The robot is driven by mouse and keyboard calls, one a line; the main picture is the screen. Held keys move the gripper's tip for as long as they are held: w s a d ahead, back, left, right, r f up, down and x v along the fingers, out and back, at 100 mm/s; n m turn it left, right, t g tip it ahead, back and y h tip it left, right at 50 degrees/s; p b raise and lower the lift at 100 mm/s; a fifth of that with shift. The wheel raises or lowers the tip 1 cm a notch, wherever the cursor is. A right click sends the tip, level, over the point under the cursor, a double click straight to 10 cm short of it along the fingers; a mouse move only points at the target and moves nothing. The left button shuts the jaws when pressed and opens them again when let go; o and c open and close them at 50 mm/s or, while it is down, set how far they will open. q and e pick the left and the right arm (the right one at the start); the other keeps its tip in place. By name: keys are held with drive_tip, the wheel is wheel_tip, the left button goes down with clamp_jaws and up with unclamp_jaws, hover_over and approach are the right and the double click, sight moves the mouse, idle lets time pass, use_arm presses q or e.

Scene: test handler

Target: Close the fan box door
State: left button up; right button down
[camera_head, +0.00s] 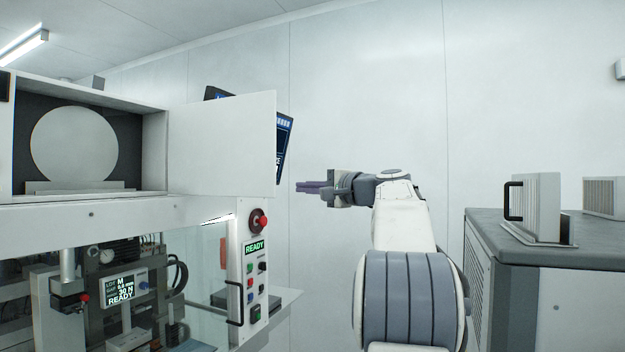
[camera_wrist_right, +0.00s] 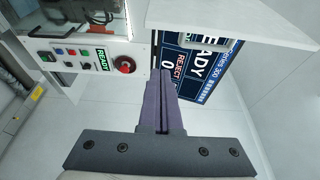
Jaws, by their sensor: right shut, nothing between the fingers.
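The fan box (camera_head: 155,150) is the open compartment on top of the machine at the left, with a round pale disc inside. Its door (camera_head: 222,150) is a flat white panel standing open, reaching right from the box's right side. A white panel that looks like the door (camera_wrist_right: 235,22) also shows at the top of the right wrist view. My right gripper (camera_head: 298,187) is shut and empty, to the right of the door's free edge and near its lower corner level. Its purple fingers (camera_wrist_right: 163,80) point ahead in the wrist view. I see no contact with the door. My left gripper is out of view.
A dark display screen (camera_head: 284,140) stands partly hidden behind the door. The button panel (camera_head: 255,270) with a red knob (camera_head: 259,221) is below the door. At the right, a grey-topped cabinet (camera_head: 540,250) carries a handled filter-like unit (camera_head: 540,207). Space around my right gripper looks free.

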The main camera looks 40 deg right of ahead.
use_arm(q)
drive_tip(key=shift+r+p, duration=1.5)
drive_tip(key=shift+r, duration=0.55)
use_arm(e)
drive_tip(key=shift+w+a, duration=0.8)
drive_tip(key=shift+a, duration=0.2)
drive_tip(key=shift+w+a, duration=0.8)
drive_tip(key=shift+a, duration=0.2)
